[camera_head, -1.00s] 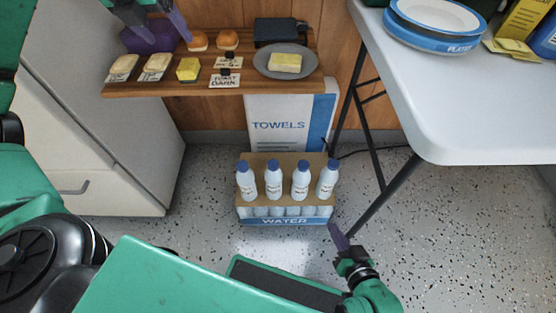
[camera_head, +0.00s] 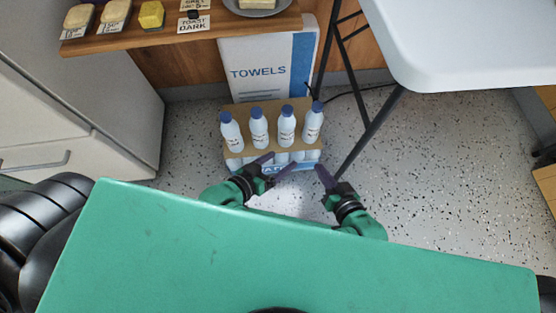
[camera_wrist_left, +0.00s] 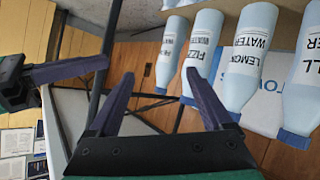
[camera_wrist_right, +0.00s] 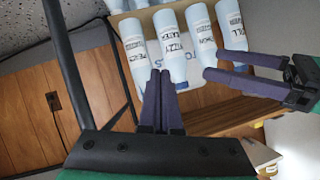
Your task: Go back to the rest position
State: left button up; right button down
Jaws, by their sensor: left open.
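My left gripper (camera_head: 277,168) is low in the middle of the head view, in front of the water box. Its fingers are apart and nothing is between them; the left wrist view shows the empty gap (camera_wrist_left: 158,95). My right gripper (camera_head: 325,176) is just to the right at a similar height. Its fingers lie together with nothing held, as the right wrist view shows (camera_wrist_right: 157,90). The left gripper's two fingers also show at the right of the right wrist view (camera_wrist_right: 245,70). The two grippers are close but apart.
The water box (camera_head: 232,154) holds several blue-capped bottles (camera_head: 258,128) behind the grippers. A towels box (camera_head: 258,72) stands behind it, below the wooden shelf (camera_head: 135,40). A white table (camera_head: 470,50) with dark legs is at right, a white cabinet (camera_head: 80,110) at left.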

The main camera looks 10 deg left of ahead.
pick_arm(q)
jog(key=shift+s+f, duration=0.1)
dwell(0.4)
jog(key=s+a+r+g+y+p, duration=0.3)
jog(key=s+a+g+y+p, duration=0.3)
jog(key=s+a+p, duration=1.3)
jog(key=s+g+p, duration=0.2)
jog(key=g+p, duration=0.1)
jog(key=p, duration=1.4)
jog(key=shift+s+a+g+y, duration=0.3)
jog(key=shift+a+g+y, duration=0.05)
jog(key=shift+g+y, duration=0.05)
pick_arm(e)
jog(key=s+d+r+g+h, duration=0.3)
jog(key=s+d+g+h, duration=0.3)
jog(key=s+d, duration=1.3)
jog(key=s+g, duration=0.2)
jog(key=g, duration=0.1)
jog(key=shift+s+d+g+h, duration=0.3)
jog(key=shift+d+g+h, duration=0.1)
